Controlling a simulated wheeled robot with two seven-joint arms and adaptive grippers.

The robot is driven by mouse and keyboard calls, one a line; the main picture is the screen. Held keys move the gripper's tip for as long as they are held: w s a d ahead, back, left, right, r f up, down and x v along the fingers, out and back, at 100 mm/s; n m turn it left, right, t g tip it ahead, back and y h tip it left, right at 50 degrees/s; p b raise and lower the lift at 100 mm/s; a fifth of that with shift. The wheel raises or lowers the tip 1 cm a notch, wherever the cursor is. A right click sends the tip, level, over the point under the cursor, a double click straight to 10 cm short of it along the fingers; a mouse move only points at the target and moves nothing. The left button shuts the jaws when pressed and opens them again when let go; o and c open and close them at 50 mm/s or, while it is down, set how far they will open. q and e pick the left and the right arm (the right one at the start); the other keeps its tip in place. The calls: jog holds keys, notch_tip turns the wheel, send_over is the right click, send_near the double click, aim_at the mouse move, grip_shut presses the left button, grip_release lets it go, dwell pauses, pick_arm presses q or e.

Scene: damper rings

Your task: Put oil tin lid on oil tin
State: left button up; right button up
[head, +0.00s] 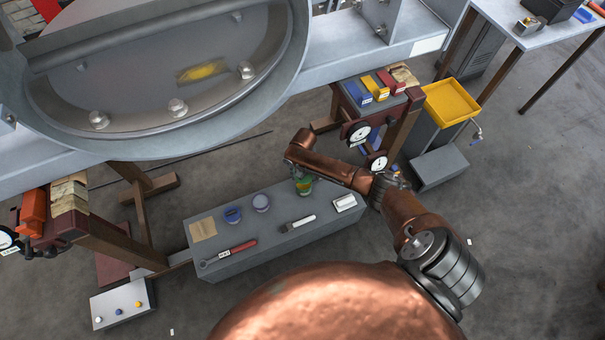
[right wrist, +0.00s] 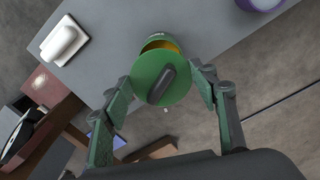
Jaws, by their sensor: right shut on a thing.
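The oil tin lid (right wrist: 150,92) is a green disc with a dark raised grip, seen in the right wrist view. My right gripper (right wrist: 162,85) is shut on the lid, with one finger at each side of it. The oil tin (right wrist: 158,36) is green and shows just beyond the lid, with orange-yellow inside its opening. The lid overlaps the near part of that opening and leaves the far part uncovered. I cannot tell whether lid and tin touch. In the head view the tin (head: 304,189) stands near the bench's back edge, partly hidden by my gripper. My left gripper is not in view.
A large metal housing (head: 160,80) stands behind.

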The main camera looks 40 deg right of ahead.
aim_at(304, 178)
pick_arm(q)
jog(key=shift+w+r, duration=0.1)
